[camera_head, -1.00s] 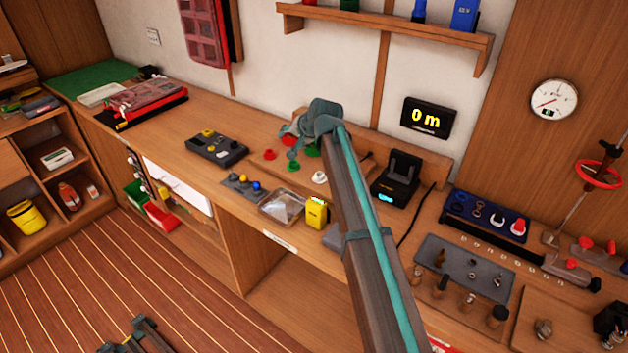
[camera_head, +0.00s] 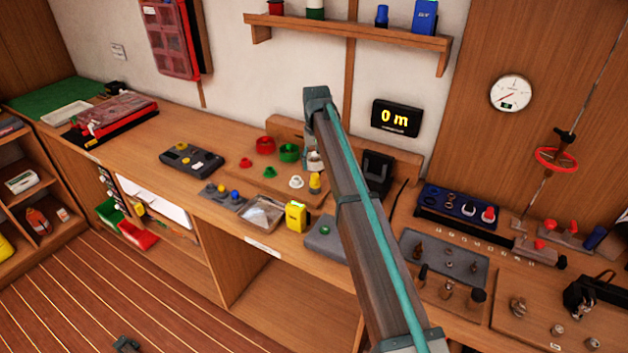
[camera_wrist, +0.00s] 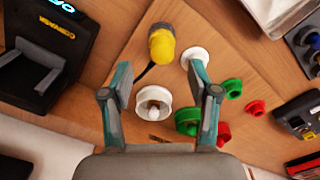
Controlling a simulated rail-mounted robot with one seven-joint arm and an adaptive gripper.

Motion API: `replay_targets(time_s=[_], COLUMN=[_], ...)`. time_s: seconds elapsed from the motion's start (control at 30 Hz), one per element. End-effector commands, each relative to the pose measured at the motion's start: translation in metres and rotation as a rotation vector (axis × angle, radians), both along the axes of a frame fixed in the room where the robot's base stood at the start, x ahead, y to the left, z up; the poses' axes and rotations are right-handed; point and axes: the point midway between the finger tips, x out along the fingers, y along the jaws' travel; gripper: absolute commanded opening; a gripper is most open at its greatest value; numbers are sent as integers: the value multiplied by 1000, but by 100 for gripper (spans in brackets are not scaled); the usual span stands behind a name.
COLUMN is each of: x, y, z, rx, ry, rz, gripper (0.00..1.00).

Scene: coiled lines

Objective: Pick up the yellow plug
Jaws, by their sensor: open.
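The yellow plug (camera_head: 315,183) stands on a wooden board on the workbench, beside a small white cap (camera_head: 296,182). In the wrist view the yellow plug (camera_wrist: 161,45) has a grey end and a dark cable, and lies beyond the fingertips, between their lines. My gripper (camera_wrist: 160,74) is open and empty. A white socket ring (camera_wrist: 153,103) shows between its fingers. I see no contact between the fingers and the plug. In the head view my arm hides most of the gripper.
Red (camera_head: 265,146) and green (camera_head: 289,152) rings and smaller caps crowd the board. A black charger-like stand (camera_wrist: 45,55) is on the plug's other side. A yellow box (camera_head: 296,216) and a clear tray (camera_head: 261,213) stand at the bench's front.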

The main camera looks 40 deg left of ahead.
Motion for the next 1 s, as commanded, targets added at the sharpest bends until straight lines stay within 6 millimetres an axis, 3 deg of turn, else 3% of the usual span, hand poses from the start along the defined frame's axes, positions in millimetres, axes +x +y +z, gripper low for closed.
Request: replay_targets(time_s=[0.27,0.53,0.8,0.83,1.0], x=[0,0,0,0,0], y=[1,3,4,4,4], z=[-16,-51,-58,-58,-58], rx=[0,1,2,2,2], ry=[1,1,-1,-1,-1], rz=[0,-1,-1,-1,-1], gripper=[61,61,61,59,31])
